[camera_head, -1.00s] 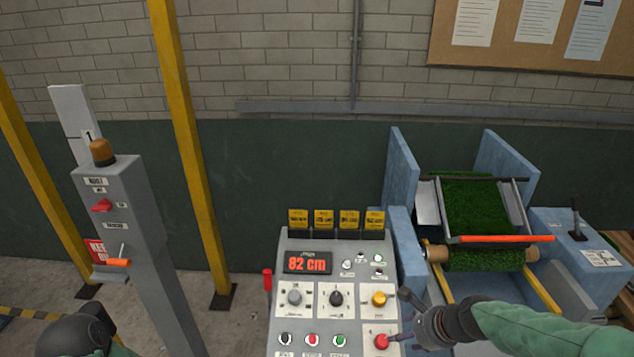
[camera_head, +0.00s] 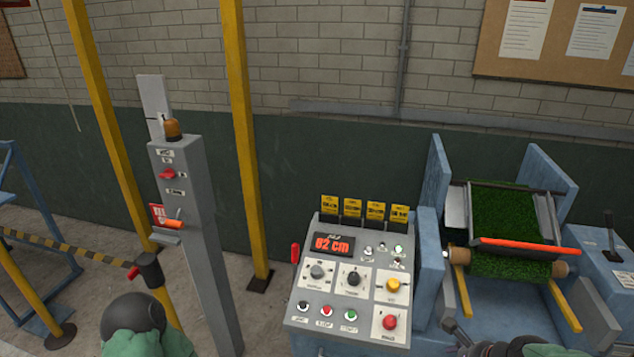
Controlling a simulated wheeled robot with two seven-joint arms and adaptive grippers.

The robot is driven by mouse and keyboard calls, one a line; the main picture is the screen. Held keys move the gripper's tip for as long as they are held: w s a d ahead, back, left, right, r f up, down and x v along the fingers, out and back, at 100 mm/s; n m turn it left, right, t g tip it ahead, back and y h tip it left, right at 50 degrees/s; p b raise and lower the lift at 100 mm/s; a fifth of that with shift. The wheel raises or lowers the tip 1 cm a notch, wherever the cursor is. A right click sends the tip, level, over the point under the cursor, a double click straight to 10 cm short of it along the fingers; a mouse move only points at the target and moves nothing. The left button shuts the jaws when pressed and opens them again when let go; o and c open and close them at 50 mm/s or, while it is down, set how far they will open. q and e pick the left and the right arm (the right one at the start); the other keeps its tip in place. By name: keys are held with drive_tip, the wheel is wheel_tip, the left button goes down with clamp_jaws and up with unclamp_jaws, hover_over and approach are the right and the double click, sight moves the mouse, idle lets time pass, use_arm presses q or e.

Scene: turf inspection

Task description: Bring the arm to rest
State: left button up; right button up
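My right gripper (camera_head: 480,346) is at the bottom edge, right of the control panel (camera_head: 345,305). It is apart from the panel's red mushroom button (camera_head: 390,322), and its fingers are partly cut off by the frame. My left arm shows at the bottom left as a dark rounded joint and green sleeve; its gripper is out of view. The panel's display (camera_head: 333,244) reads 82 cm.
The turf machine (camera_head: 510,225) with its orange bar (camera_head: 530,247) stands at the right. A grey post (camera_head: 190,230) with an amber lamp (camera_head: 172,129) stands at the left. Yellow poles (camera_head: 240,140) and a striped barrier (camera_head: 70,255) stand around it.

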drive_tip(key=s+a+f+n+g+b, duration=0.1)
drive_tip(key=s+a+f+n, duration=0.1)
drive_tip(key=a+f+n, duration=0.5)
drive_tip(key=s+a+f+n+g+b, duration=0.1)
drive_tip(key=a+f+n+b, duration=0.1)
drive_tip(key=f, duration=0.9)
drive_tip(key=s+a+f+n+g+b, duration=0.1)
drive_tip(key=s+a+f+n+g, duration=0.1)
drive_tip(key=a+f+n, duration=0.5)
drive_tip(key=s+a+f+n+y+b, duration=0.1)
drive_tip(key=s+a+f+n, duration=0.2)
drive_tip(key=s+f, duration=0.3)
wheel_tip(320, 180, down, 4)
drive_tip(key=shift+s+a+g, duration=0.15)
drive_tip(key=shift+a+g, duration=0.25)
drive_tip(key=shift+a, duration=0.2)
